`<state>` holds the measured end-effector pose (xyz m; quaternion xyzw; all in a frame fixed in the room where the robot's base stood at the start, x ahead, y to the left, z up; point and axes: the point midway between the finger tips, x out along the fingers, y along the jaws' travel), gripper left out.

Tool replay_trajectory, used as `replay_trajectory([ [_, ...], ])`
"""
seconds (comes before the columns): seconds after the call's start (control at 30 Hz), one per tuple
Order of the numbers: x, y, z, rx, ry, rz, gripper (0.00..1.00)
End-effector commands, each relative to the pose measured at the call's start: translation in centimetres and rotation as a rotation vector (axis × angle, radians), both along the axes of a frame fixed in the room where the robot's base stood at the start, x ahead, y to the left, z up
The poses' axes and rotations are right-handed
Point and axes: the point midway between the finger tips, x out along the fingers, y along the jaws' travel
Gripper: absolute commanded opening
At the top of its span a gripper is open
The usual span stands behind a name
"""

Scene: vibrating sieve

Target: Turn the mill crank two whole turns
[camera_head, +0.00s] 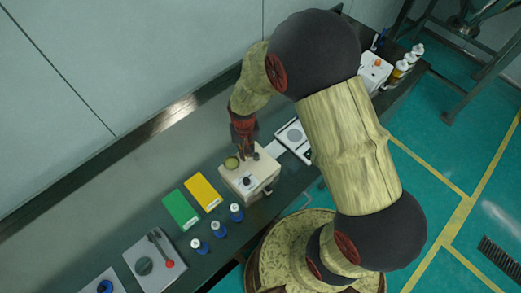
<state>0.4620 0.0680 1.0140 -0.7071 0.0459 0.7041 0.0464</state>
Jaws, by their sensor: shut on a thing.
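The mill (262,172) is a small cream box on the dark bench, with a round olive-coloured opening on top near its left corner. My gripper (247,153) reaches down over the mill's back edge, its dark fingers at the top face. It is shut on the mill crank, close to a small dark knob on the top. The crank arm and the exact grip are mostly hidden by the fingers and too small to make out. A dark round part also shows on the mill's front half.
A yellow block (203,192) and a green block (181,209) lie left of the mill. Several blue bottles with white caps (236,212) stand in front of them. A scale-like device (294,136) sits to the right. A white board with a red-ended spoon (154,262) lies lower left.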

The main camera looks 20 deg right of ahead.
Motion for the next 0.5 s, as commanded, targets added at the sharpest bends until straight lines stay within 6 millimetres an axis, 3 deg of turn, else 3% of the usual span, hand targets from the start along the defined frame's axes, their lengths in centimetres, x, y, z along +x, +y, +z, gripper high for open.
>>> replay_trajectory([
  [0.5,1.2,-0.8,-0.3,-0.002,0.009,0.0,0.01],
])
